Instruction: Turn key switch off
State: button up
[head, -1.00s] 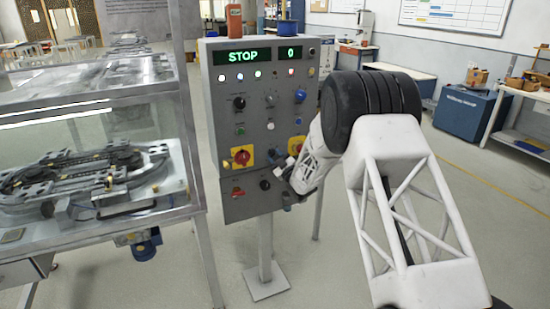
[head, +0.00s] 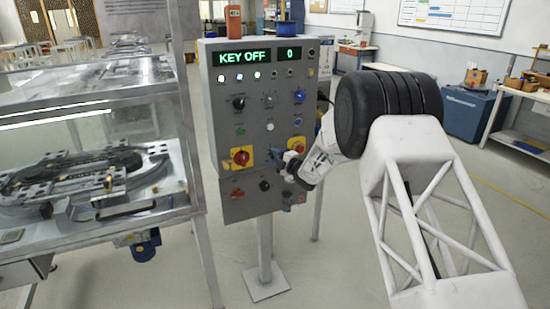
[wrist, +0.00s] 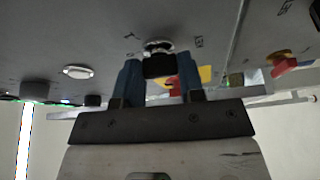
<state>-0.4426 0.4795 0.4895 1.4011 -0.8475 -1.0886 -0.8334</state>
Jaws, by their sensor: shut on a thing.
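The grey control panel (head: 225,125) stands in the middle of the head view, and its green display (head: 243,58) reads "KEY OFF" and "0". In the wrist view the key switch (wrist: 158,46) has a silver ring, with a black key (wrist: 158,67) standing out from it. My gripper (wrist: 160,80) has its blue fingers on either side of the key, shut on it. In the head view my gripper (head: 289,167) is at the panel's lower right, and the arm and gripper hide the key there.
A red knob on a yellow plate (head: 242,157) sits left of my gripper, with a black knob (head: 264,186) below it. A glass-covered ring track machine (head: 90,175) stands close on the left. Open floor lies in front of the panel.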

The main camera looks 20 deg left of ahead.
jog(key=shift+n+h, duration=0.4)
jog(key=shift+n, duration=0.7)
jog(key=shift+d, duration=0.1)
jog(key=o, duration=0.9)
jog(key=shift+g, duration=0.3)
jog(key=shift+o, duration=0.2)
jog(key=v, duration=0.7)
jog(key=shift+d, duration=0.3)
jog(key=shift+s+r, duration=0.1)
